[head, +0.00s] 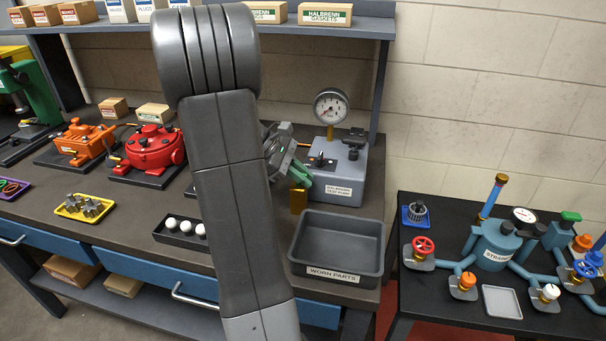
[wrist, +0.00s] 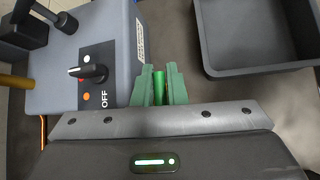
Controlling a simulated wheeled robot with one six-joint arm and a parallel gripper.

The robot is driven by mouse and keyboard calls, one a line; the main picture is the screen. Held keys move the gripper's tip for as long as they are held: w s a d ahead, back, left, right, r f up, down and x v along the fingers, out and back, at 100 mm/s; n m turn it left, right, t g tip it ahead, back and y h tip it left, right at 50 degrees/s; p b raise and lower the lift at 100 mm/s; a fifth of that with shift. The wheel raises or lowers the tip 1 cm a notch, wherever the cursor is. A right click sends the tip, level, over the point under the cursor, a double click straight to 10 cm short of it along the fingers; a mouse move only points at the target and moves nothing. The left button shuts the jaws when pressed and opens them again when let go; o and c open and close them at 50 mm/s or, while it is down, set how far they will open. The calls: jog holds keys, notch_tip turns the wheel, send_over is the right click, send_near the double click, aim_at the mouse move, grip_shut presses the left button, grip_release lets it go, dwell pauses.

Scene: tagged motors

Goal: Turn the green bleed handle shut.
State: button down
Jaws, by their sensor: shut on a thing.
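The grey test pump box (head: 348,170) stands on the bench, with a pressure gauge (head: 330,107) on top. In the wrist view the box (wrist: 85,35) fills the upper left, and its black knob switch (wrist: 88,72) shows beside the word OFF. My gripper (wrist: 160,82), with dull green fingers, is at the box's near side. It is shut on a bright green handle (wrist: 159,86) that shows between the fingers. In the head view my gripper (head: 301,174) is beside the box's left edge, and the handle is hidden there. The handle's exact angle cannot be told.
A dark bin (head: 334,278) labelled WORN PARTS sits close in front of the box. A brass-coloured block (head: 299,201) is just below my gripper. A strainer table (head: 440,310) stands at right.

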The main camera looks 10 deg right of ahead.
jog(key=c, duration=1.5)
grip_release()
jog(key=v, duration=1.4)
jog(key=x, duration=1.4)
jog(key=shift+d, duration=0.1)
jog(key=shift+f+n+b, duration=0.2)
jog(key=shift+n+b, duration=0.1)
jog(key=shift+b, duration=0.2)
jog(key=shift+r+n+t, duration=0.2)
jog(key=shift+n+t, duration=0.2)
jog(key=shift+t, duration=0.1)
jog(key=shift+r, duration=0.1)
